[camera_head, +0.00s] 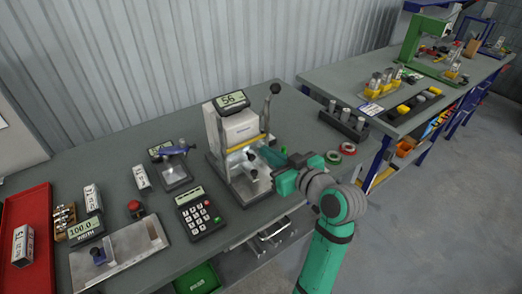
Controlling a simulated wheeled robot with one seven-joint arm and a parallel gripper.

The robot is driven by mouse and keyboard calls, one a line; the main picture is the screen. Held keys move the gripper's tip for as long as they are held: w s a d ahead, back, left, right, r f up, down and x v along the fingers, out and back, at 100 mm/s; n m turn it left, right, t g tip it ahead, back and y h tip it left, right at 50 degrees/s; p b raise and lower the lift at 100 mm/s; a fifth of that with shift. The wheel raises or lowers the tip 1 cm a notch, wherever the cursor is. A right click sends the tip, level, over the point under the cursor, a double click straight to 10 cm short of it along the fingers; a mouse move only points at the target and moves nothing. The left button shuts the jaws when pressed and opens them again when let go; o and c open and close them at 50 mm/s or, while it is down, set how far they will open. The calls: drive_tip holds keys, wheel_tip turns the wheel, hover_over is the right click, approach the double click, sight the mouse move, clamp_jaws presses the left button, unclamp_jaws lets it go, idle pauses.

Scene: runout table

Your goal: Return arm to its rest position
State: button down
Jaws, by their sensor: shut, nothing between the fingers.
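My gripper (268,157) is at the end of my green and grey arm. It is shut with nothing in it. It is close in front of a white press-like device (234,128) with a display on top reading about "56" and a black-knobbed lever on its right. I cannot tell whether the fingertips touch the device. My arm comes up from the bottom right and bends left over the table's front edge.
The grey table (120,160) holds a keypad device (200,212), a red button (135,207), a metal plate fixture (120,255), a blue-topped stand (175,170) and a red tray (28,225). A second bench (330,80) stands right. Open floor (440,210) lies at the lower right.

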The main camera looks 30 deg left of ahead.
drive_tip(key=s+d+f+m+t+h, duration=0.25)
drive_tip(key=s+d+f+m, duration=0.2)
drive_tip(key=f, duration=0.45)
drive_tip(key=s+d+f+m+t+h, duration=0.2)
drive_tip(key=s+d+f+m+h, duration=0.15)
drive_tip(key=d+f, duration=0.35)
drive_tip(key=s+d+f+m+t+h, duration=0.25)
drive_tip(key=s+d+f+m, duration=0.2)
drive_tip(key=f, duration=0.55)
drive_tip(key=s+d+h, duration=0.2)
drive_tip(key=s+d, duration=0.1)
drive_tip(key=s, duration=0.9)
drive_tip(key=s+d+r+t+h, duration=0.1)
drive_tip(key=s+d, duration=0.3)
drive_tip(key=s, duration=0.9)
drive_tip(key=shift+r+h, duration=0.25)
drive_tip(key=shift+h, duration=0.6)
drive_tip(key=shift+s, duration=0.1)
